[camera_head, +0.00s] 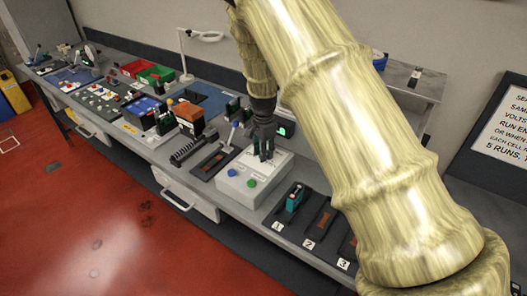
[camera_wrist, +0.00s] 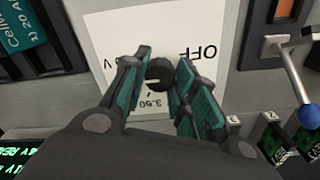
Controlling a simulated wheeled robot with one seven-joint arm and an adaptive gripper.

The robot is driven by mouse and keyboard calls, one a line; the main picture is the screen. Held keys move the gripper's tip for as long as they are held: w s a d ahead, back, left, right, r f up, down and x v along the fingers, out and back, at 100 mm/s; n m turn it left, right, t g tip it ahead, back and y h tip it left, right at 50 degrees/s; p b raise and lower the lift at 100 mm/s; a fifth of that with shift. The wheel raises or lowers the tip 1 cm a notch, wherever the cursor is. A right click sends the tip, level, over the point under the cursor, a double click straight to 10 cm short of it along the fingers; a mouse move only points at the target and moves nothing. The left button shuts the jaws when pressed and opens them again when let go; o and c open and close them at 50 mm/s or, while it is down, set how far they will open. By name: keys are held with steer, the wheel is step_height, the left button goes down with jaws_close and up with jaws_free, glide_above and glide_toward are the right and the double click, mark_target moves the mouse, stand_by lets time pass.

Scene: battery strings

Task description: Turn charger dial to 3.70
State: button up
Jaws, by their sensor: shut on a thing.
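The charger (camera_head: 240,189) is a pale box on the bench in the head view, with a green and a blue button on its front. My gripper (camera_head: 266,157) points down onto its top and hides the dial there. In the wrist view the charger dial (camera_wrist: 160,70) is a dark round knob on a white label plate (camera_wrist: 100,31). The label reads upside down, with "OFF", "3.50" and a "V" visible; other marks are hidden. My gripper (camera_wrist: 160,75) has its teal-padded fingers shut on the dial, one on each side. The pointer's setting cannot be told.
A lit green display (camera_head: 282,131) stands behind the charger. Numbered dark trays (camera_head: 318,219) lie to its right, one holding a teal cell (camera_head: 295,198). In the wrist view a blue-tipped lever (camera_wrist: 307,115) stands at the right and a teal cell (camera_wrist: 22,32) lies upper left.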

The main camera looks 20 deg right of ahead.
steer(key=shift+s+f, duration=0.1)
steer(key=shift+f, duration=0.05)
steer(key=o, duration=1.1)
steer(key=shift+c, duration=0.2)
steer(key=shift+r, duration=0.65)
step_height(320, 180, up, 11)
